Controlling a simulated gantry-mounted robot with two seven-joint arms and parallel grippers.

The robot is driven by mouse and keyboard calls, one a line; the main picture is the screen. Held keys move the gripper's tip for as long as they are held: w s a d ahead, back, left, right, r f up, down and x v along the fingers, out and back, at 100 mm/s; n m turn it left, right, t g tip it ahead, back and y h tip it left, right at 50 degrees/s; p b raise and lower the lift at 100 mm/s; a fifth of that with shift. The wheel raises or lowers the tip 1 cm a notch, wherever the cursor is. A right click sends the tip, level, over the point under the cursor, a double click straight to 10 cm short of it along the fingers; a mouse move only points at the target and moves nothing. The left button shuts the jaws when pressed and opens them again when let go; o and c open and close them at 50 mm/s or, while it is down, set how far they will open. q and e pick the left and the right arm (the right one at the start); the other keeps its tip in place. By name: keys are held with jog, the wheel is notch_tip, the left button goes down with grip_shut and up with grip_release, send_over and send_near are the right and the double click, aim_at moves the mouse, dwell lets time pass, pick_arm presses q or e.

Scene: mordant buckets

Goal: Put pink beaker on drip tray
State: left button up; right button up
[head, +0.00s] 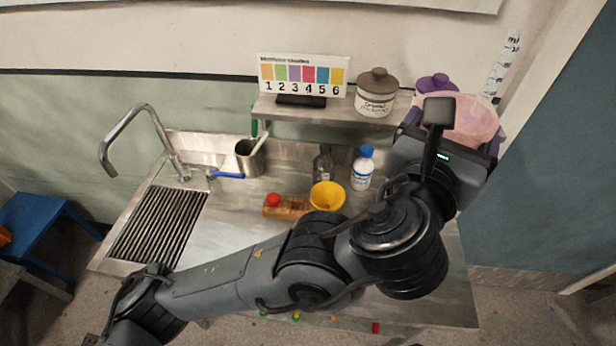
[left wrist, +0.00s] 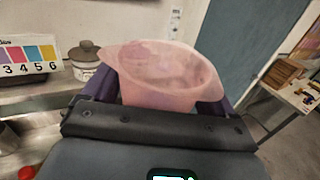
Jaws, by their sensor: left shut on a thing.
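The pink beaker (head: 466,120) is high at the right in the head view, beside the shelf's right end. It is translucent, with a wide open mouth and a spout, and it also fills the middle of the left wrist view (left wrist: 165,75). My left gripper (head: 458,108) is shut on it, with purple fingers at its two sides. The beaker looks roughly upright and held in the air. The slatted grate, apparently the drip tray (head: 160,225), lies at the left of the steel worktop, far from the beaker. Its slats look bare.
A shelf (head: 340,117) holds a lidded pot (head: 376,92) and a numbered colour chart (head: 303,76). A tap (head: 150,140) arches near the grate. A metal cup (head: 249,158), yellow bowl (head: 327,196), blue-capped bottle (head: 362,168), dark bottle (head: 323,164) and red-knobbed wooden block (head: 287,207) stand mid-worktop.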

pick_arm(q)
jog(key=w+a+f+n+t+y, duration=0.2)
jog(key=w+a+f+y, duration=0.1)
jog(key=w+a, duration=0.9)
jog(key=w+a+f+n+y+p, duration=0.1)
jog(key=w+a+f, duration=0.2)
jog(key=a, duration=0.2)
jog(key=w+a+f+n+t+y, duration=0.1)
jog(key=w+a+f+y, duration=0.15)
jog(key=a, duration=0.35)
jog(key=w+a+f+n+y+p, duration=0.1)
jog(key=w+a+f, duration=0.2)
jog(key=a, duration=0.2)
jog(key=shift+s+a+f+n+y+p, duration=0.1)
jog(key=shift+s+a+f+n+y, duration=0.85)
jog(key=shift+a+f, duration=4.05)
jog(key=shift+s+a+f+n+y+p, duration=0.15)
jog(key=shift+s+a+f+n+y, duration=0.75)
jog(key=shift+a+f, duration=4.05)
jog(key=shift+s+a+f+n+y+p, duration=0.1)
jog(key=shift+s+a+f+n+y, duration=0.8)
jog(key=shift+a+f, duration=4.1)
pick_arm(e)
jog(key=shift+w+a+r, duration=0.1)
jog(key=shift+a+r, duration=0.15)
jog(key=shift+r, duration=0.45)
jog(key=shift+w+a+r, duration=0.1)
jog(key=shift+a+r, duration=0.1)
jog(key=shift+r, duration=0.5)
